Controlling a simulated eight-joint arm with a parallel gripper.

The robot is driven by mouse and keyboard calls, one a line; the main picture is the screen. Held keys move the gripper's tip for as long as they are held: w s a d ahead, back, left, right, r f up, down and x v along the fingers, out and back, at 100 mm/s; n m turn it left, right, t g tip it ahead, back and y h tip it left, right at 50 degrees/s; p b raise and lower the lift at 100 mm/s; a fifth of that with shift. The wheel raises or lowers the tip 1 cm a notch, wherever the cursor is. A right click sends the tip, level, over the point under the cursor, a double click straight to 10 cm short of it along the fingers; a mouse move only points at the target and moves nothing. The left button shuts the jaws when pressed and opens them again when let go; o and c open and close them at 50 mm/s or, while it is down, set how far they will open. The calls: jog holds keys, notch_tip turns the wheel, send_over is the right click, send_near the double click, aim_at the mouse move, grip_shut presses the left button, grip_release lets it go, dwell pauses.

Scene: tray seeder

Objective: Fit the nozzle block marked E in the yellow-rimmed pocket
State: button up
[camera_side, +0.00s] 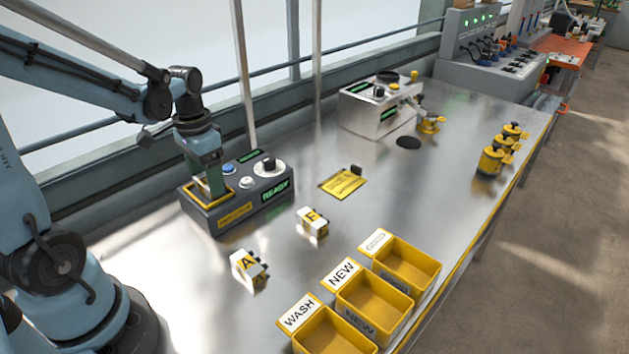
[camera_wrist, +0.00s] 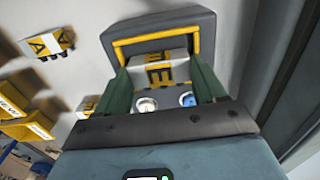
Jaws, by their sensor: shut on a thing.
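My gripper (camera_side: 209,182) points down over the yellow-rimmed pocket (camera_side: 228,197) of the dark console. In the wrist view its two green fingers (camera_wrist: 161,88) are shut on the nozzle block marked E (camera_wrist: 160,70), a pale block with a yellow and black label. The yellow rim (camera_wrist: 197,40) shows behind and around the block. The block is at the pocket's mouth; how deep it sits cannot be told. In the side view the fingers mostly hide it.
The console (camera_side: 283,190) has knobs and a lit READY display. A block marked A (camera_side: 249,270) and another apparently marked F (camera_side: 312,222) lie on the metal bench. Yellow bins (camera_side: 405,262) line the front. A yellow plate (camera_side: 343,183) lies right of the console.

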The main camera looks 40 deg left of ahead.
jog(key=shift+f, duration=0.15)
jog(key=o, duration=1.2)
notch_tip(320, 180, up, 12)
jog(key=d+f+t, duration=0.5)
jog(key=d+t, duration=0.2)
jog(key=d, duration=0.6)
jog(key=shift+w, duration=0.15)
